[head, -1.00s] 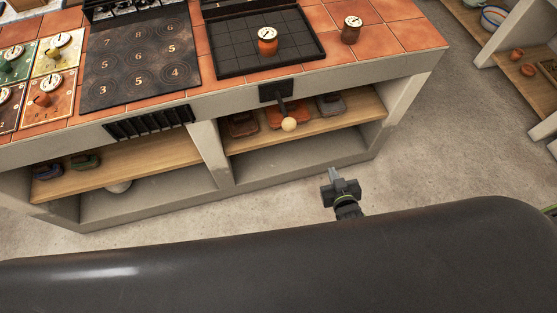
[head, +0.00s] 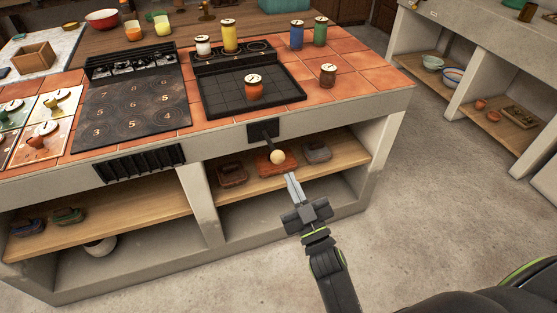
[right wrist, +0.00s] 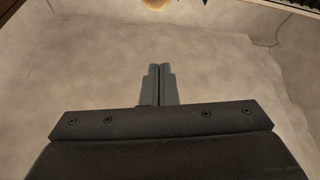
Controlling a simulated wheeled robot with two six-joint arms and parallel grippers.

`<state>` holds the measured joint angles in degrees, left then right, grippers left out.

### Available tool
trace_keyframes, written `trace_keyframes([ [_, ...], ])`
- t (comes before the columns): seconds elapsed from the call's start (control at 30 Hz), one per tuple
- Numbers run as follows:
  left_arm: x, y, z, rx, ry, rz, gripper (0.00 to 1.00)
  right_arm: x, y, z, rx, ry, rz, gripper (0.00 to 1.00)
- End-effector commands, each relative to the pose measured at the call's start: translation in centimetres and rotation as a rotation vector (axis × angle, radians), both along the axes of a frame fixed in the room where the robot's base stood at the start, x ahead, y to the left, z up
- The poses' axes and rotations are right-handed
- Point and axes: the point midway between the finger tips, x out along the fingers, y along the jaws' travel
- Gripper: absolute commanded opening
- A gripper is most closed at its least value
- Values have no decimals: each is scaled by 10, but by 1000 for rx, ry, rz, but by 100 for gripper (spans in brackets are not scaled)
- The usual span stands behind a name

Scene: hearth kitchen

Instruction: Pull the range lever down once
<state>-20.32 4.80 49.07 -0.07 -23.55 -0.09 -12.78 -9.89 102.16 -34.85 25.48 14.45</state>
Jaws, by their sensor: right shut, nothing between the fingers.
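The range lever is a dark arm on a black plate (head: 263,131) on the counter's front, ending in a pale round knob (head: 277,157). The lever sticks out from the plate, and its knob hangs in front of the lower shelf. My right gripper (head: 291,180) is shut and empty, its fingertips just below the knob in the head view. In the right wrist view the shut fingers (right wrist: 159,84) point toward the knob (right wrist: 157,4), which is cut by the top edge; a gap shows between them. My left gripper is not in view.
Above the lever, a black gridded tray (head: 240,98) holds an orange pot (head: 254,88) with a dial. A numbered hob (head: 140,100) is to the left. Folded cloth-like items lie on the shelf (head: 345,160) behind the knob. Open floor (head: 420,200) lies to the right.

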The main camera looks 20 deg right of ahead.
Motion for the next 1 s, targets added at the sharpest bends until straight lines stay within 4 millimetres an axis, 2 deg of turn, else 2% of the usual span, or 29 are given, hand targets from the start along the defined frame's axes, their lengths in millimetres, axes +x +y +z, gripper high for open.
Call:
trace_keyframes([
  [0.17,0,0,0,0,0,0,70,7,1,3,0,0,0,0],
  [0.27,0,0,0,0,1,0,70,19,2,8,-1,-2,1,0],
  [0.7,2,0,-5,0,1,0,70,94,11,38,-1,-3,1,0],
  [0.8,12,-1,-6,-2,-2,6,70,93,7,20,-2,5,0,0],
  [1.0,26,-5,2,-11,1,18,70,94,4,7,0,4,0,0],
])
